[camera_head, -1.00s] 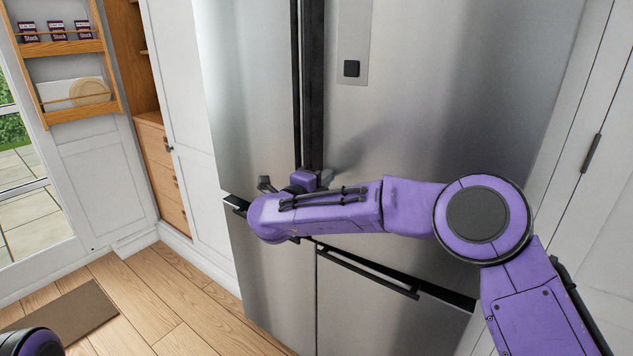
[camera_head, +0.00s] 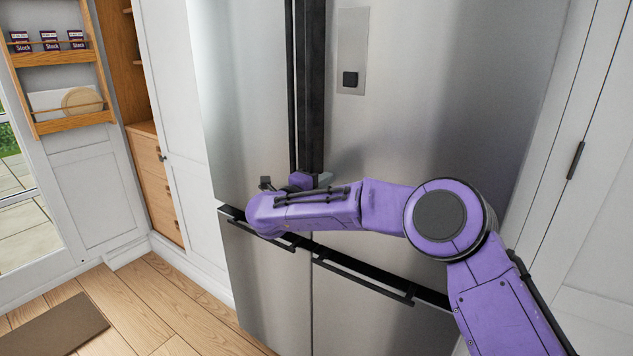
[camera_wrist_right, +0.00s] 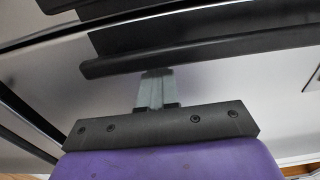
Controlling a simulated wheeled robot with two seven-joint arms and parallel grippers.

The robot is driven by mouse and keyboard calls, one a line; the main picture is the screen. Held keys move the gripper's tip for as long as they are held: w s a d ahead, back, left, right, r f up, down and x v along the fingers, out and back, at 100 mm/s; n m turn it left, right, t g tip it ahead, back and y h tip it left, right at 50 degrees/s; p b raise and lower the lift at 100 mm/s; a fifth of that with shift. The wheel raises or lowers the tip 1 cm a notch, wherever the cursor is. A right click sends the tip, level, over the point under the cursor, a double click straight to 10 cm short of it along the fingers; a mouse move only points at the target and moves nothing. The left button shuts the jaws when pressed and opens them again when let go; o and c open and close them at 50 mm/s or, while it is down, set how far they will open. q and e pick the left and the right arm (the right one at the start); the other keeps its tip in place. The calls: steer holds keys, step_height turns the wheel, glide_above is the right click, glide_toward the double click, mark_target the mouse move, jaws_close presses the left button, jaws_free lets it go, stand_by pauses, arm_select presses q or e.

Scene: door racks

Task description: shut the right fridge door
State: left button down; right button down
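The right fridge door (camera_head: 440,90) is brushed steel with a small dark dispenser panel. A dark upright strip (camera_head: 312,90) runs along its inner edge, beside the left fridge door (camera_head: 240,90). The right door looks nearly in line with the left one; I cannot tell whether a small gap stays. My right gripper (camera_head: 322,180) is at the lower end of the strip, partly hidden by my forearm. In the right wrist view its pale fingers (camera_wrist_right: 155,90) are together, with nothing seen between them, close to a black bar (camera_wrist_right: 190,50). Whether they touch it is unclear. My left gripper is out of view.
Lower fridge drawers with black handles (camera_head: 362,278) sit below my arm. A tall white cabinet (camera_head: 590,180) stands close on the right. Wooden drawers (camera_head: 158,185) and an open rack door (camera_head: 85,160) are at the left. The wooden floor (camera_head: 150,310) there is clear, with a brown mat (camera_head: 50,325).

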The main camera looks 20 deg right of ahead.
steer(key=s+a+n+t+b, duration=0.15)
steer(key=s+a, duration=0.45)
steer(key=a, duration=0.7)
steer(key=s+d+f+n+t+y, duration=0.1)
steer(key=s+f+n+y, duration=0.25)
steer(key=f+n, duration=0.45)
steer(key=s+d+f+n+t+y, duration=0.1)
steer(key=s+f+n+y, duration=0.2)
steer(key=f, duration=0.8)
steer(key=s+f+n+y, duration=0.1)
steer(key=f+n+y, duration=0.45)
steer(key=f, duration=0.45)
steer(key=s+d+f+n+g, duration=0.1)
steer(key=s+d+f+g, duration=0.2)
steer(key=s, duration=0.8)
steer(key=s+d+f+n+g+p, duration=0.1)
steer(key=s+d+f+n+g, duration=0.1)
steer(key=s+d+f, duration=0.3)
steer(key=s+d+f+n+g+p, duration=0.1)
steer(key=s+d+f+g, duration=0.3)
steer(key=s+f, duration=0.5)
steer(key=s+g, duration=0.1)
steer(key=s, duration=0.8)
steer(key=shift+s+n, duration=0.3)
steer(key=shift+n, duration=0.1)
